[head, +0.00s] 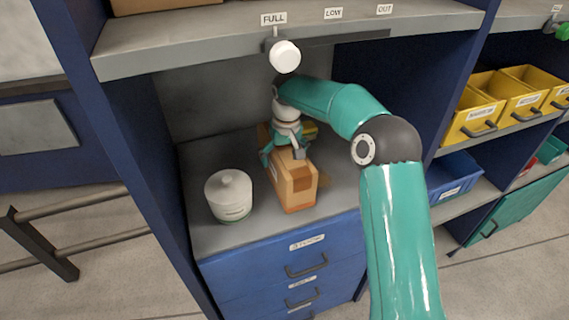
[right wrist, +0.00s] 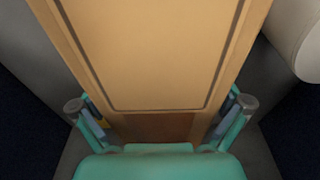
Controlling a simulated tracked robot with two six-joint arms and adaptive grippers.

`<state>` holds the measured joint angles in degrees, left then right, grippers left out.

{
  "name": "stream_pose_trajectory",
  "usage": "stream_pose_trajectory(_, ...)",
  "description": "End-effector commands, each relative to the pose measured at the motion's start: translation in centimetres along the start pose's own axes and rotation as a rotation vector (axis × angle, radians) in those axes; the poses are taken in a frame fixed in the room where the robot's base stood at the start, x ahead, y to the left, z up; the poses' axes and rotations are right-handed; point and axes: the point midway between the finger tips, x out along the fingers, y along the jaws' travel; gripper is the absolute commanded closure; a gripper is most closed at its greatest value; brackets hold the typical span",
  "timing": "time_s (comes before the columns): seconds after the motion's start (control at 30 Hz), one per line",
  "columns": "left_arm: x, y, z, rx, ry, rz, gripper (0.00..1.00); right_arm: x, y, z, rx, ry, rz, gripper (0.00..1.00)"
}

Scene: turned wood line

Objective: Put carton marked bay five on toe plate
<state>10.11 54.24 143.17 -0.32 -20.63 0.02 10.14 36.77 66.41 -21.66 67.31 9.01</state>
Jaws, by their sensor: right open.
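An orange-brown carton (head: 299,190) stands on the grey shelf deck inside the blue bay; no marking on it is readable. My right gripper (head: 283,157) is open, with its fingers down on either side of the carton's far part. In the right wrist view the carton (right wrist: 155,55) fills the middle, and the open fingers of the right gripper (right wrist: 162,108) stand on both sides of it. Gaps seem to show between fingers and carton, but contact is hard to judge. I cannot make out a toe plate. My left gripper is not in view.
A white lidded jar (head: 229,196) stands left of the carton; a white shape at the wrist view's right edge may be it. A white round knob (head: 285,56) hangs under the upper shelf (head: 180,45). Yellow bins (head: 474,110) and a blue bin (head: 452,184) sit right. Grey rails (head: 100,238) stand left.

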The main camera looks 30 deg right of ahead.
Motion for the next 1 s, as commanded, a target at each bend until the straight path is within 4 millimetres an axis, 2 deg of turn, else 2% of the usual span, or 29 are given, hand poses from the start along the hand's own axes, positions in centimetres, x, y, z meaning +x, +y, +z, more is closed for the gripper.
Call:
stream_pose_trajectory(0.07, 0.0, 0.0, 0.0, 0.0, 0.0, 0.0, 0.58, 0.0, 0.0, 0.0, 0.0, 0.0, 0.0, 0.0)
stream_pose_trajectory(0.5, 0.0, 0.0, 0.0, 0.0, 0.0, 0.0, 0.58, 0.0, 0.1, 0.0, 0.001, 0.0, 0.0, 0.69)
stream_pose_trajectory(0.83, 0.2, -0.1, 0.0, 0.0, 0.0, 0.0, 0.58, -0.3, 0.1, 0.2, 0.001, -0.002, 0.0, 0.71)
stream_pose_trajectory(0.87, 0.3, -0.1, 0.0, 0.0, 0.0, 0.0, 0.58, -0.4, 0.1, 0.2, 0.001, -0.001, 0.0, 0.79)
stream_pose_trajectory(1.0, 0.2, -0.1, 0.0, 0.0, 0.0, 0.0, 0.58, -1.7, 0.1, 0.2, 0.001, 0.001, 0.0, 0.82)
